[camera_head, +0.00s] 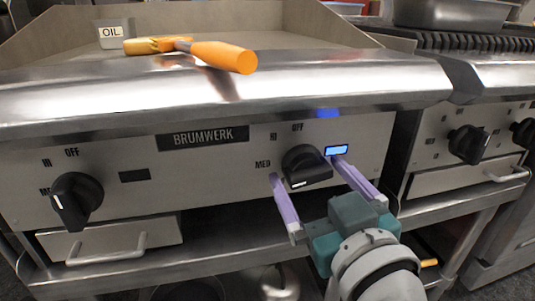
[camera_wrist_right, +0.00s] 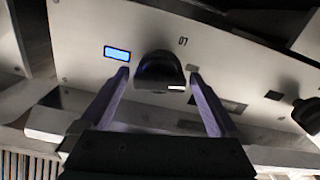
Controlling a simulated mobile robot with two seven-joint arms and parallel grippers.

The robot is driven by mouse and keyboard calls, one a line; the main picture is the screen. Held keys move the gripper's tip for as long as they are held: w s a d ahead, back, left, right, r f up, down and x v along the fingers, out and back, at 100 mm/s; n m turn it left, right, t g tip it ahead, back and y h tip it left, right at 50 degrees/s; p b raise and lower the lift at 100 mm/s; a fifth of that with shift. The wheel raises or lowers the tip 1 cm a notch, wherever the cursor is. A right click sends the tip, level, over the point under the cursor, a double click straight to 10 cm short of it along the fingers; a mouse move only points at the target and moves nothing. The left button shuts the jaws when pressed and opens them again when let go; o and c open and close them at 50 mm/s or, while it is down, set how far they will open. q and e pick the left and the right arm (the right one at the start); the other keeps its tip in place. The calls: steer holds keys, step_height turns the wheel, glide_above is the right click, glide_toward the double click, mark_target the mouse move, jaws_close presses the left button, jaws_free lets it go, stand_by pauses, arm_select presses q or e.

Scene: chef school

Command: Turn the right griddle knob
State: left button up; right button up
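The right griddle knob (camera_head: 307,166) is black and sits on the steel front panel (camera_head: 225,170), right of the BRUMWERK plate. Its white mark is at the lower left of its face, away from OFF. A small display (camera_head: 336,150) beside it is lit blue. My right gripper (camera_head: 307,169) is open, with one purple finger on each side of the knob. In the right wrist view the knob (camera_wrist_right: 160,72) lies between and beyond the fingertips, with a gap showing on both sides. Whether a finger touches it is hard to tell. My left gripper is not in view.
The left griddle knob (camera_head: 76,201) is on the same panel; its display is dark. An orange-handled tool (camera_head: 217,55) and an OIL container (camera_head: 113,33) are on the griddle. A rounded steel ledge (camera_head: 300,82) juts out above the knobs. Another appliance with black knobs (camera_head: 468,144) stands at right.

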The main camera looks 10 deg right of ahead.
steer(key=c, duration=1.2)
